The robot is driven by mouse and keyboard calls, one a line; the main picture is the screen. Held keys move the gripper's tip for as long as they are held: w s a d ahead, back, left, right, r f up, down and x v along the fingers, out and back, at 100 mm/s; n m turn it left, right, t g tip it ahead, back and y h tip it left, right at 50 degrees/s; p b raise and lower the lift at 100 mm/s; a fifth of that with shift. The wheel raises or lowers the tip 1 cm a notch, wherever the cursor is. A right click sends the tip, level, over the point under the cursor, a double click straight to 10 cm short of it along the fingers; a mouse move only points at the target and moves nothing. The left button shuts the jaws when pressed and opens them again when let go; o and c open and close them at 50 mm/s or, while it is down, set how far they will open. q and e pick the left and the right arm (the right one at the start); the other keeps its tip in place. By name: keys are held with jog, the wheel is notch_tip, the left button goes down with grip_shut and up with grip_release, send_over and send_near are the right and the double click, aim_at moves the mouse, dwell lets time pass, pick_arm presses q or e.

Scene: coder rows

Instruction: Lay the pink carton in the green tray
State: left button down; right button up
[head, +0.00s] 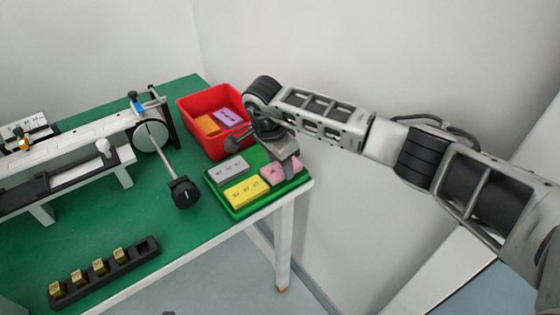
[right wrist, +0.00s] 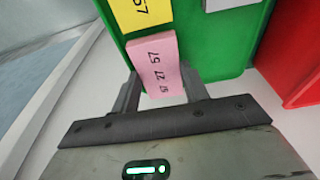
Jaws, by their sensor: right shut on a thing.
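The pink carton (head: 274,174) is at the back right part of the green tray (head: 238,215), beside a yellow carton. My right gripper (head: 289,166) reaches down over it and is shut on it, partly hiding it in the head view. In the right wrist view the pink carton (right wrist: 158,65), with printed digits on its face, sits between the two fingers of my right gripper (right wrist: 160,92), over the green tray (right wrist: 215,45). I cannot tell whether it touches the tray floor. My left gripper is not in view.
A yellow carton (head: 246,191) and a grey carton (head: 232,170) lie in the tray. A red bin (head: 190,118) with orange and purple cartons stands behind it. A black-knobbed machine (head: 185,192) stands left. A black rack (head: 105,275) holds several brass blocks. The table's edge is close to the tray.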

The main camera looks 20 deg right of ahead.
jog(key=shift+f+b, duration=0.4)
jog(key=shift+f, duration=0.05)
jog(key=o, duration=0.9)
jog(key=shift+c, duration=0.2)
